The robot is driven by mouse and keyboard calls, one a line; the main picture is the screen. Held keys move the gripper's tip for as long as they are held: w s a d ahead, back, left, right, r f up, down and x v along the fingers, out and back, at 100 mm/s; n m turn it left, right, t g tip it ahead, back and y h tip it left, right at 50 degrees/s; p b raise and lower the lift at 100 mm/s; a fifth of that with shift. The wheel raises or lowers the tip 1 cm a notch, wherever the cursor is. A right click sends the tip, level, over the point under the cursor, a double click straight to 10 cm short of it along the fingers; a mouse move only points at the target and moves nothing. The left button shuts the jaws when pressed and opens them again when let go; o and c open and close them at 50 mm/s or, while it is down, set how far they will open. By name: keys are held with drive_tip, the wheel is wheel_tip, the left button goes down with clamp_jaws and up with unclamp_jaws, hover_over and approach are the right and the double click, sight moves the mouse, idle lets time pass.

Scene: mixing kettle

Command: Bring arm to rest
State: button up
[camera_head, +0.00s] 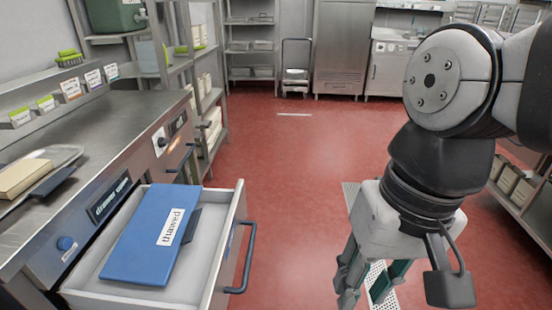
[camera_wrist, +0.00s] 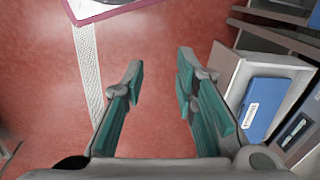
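My arm reaches down from the upper right of the head view. My gripper (camera_head: 368,284) hangs over the red floor, to the right of the open drawer (camera_head: 238,215) and apart from it. In the wrist view my gripper (camera_wrist: 158,95) shows two green-padded fingers spread wide, with only floor between them. Its lower end is cut off by the bottom edge of the head view.
A blue board labelled "thawed" (camera_head: 155,235) lies in the drawer, which juts from the steel counter (camera_head: 110,125) at left. Shelving (camera_head: 530,215) stands at the right edge. A floor drain strip (camera_wrist: 88,70) runs below. The middle floor is clear.

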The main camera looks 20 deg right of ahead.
drive_tip(key=s+d+n, duration=0.1)
drive_tip(key=s+d+n+h, duration=0.1)
drive_tip(key=shift+s+d+n+t+h, duration=0.1)
drive_tip(key=shift+d+n+t+h, duration=0.2)
drive_tip(key=shift+d, duration=0.05)
idle(0.4)
wheel_tip(320, 180, up, 19)
drive_tip(key=t+p, duration=0.3)
drive_tip(key=p, duration=1.4)
drive_tip(key=shift+a, duration=0.15)
